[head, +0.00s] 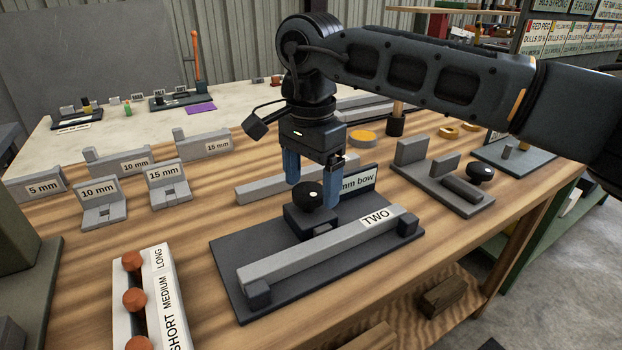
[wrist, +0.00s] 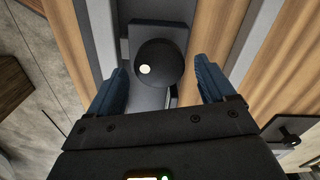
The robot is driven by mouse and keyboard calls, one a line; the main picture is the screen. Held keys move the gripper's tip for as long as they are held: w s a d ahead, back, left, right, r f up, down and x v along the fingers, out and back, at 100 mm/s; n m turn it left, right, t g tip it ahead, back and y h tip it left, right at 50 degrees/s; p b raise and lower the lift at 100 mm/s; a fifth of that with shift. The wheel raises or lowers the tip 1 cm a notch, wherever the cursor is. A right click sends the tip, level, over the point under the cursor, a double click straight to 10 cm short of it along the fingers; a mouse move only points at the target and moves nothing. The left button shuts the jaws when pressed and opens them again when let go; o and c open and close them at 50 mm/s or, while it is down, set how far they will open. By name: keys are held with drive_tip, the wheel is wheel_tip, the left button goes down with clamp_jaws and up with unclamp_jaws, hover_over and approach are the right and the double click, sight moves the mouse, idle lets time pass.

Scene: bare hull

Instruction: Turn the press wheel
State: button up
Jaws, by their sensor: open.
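The press wheel (head: 307,196) is a round black knob with a white dot. It sits on a dark block on a dark base plate (head: 228,263), behind a grey bar labelled "TWO" (head: 318,248). My gripper (head: 312,193) points down over it, with its blue fingers open on either side of the knob in the head view. In the wrist view the wheel (wrist: 158,68) shows between the two spread fingers (wrist: 161,82), with a gap on each side. The fingers do not visibly touch it. A sign ending in "mm bow" (head: 358,182) stands behind, partly hidden by a finger.
A second fixture (head: 455,190) with a black knob stands to the right. Labelled grey blocks (head: 100,212) stand to the left. A rack with orange knobs (head: 155,300) is at front left. Bare wood lies in front of the base plate.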

drive_tip(key=shift+f, duration=0.1)
drive_tip(key=shift+c, duration=0.5)
drive_tip(key=c, duration=1)
drive_tip(key=shift+o, duration=0.2)
